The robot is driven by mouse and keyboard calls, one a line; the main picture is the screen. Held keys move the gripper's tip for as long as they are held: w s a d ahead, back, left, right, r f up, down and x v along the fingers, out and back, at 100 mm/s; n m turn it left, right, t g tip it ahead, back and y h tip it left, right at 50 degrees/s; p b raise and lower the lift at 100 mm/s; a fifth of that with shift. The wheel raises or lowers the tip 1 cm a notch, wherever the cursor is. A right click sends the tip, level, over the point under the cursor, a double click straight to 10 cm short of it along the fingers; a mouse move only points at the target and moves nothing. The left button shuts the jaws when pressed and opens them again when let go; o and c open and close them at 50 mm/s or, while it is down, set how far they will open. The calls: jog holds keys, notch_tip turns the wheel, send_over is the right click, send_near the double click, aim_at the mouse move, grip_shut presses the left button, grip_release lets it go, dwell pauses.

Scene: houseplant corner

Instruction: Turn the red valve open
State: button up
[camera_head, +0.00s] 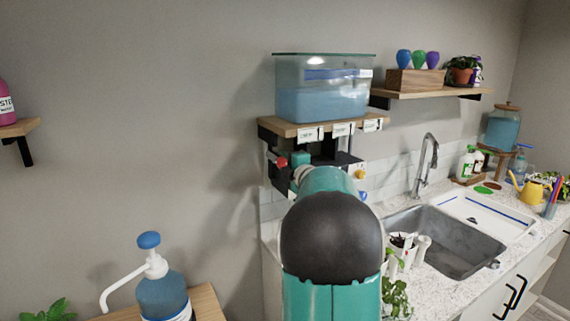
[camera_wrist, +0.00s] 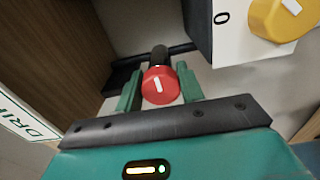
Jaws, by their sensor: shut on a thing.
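The red valve (camera_wrist: 160,86) is a round red knob with a white bar mark on its face. In the wrist view it sits between the two green fingers of my gripper (camera_wrist: 160,90), which is shut on it. The white mark stands close to upright, leaning slightly. A dark stem shows behind the knob. In the head view the red valve (camera_head: 282,161) is a small red spot under the wooden shelf, left of my gripper's teal part. My arm hides much of the area below it.
A tank of blue water (camera_head: 323,90) stands on the labelled shelf (camera_head: 290,127). A yellow knob (camera_wrist: 283,14) on a white plate marked 0 is close at the upper right in the wrist view. A sink (camera_head: 455,240) and faucet (camera_head: 424,165) are to the right. Bare wall lies left.

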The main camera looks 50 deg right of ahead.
jog(key=o, duration=1)
jog(key=shift+c, duration=0.2)
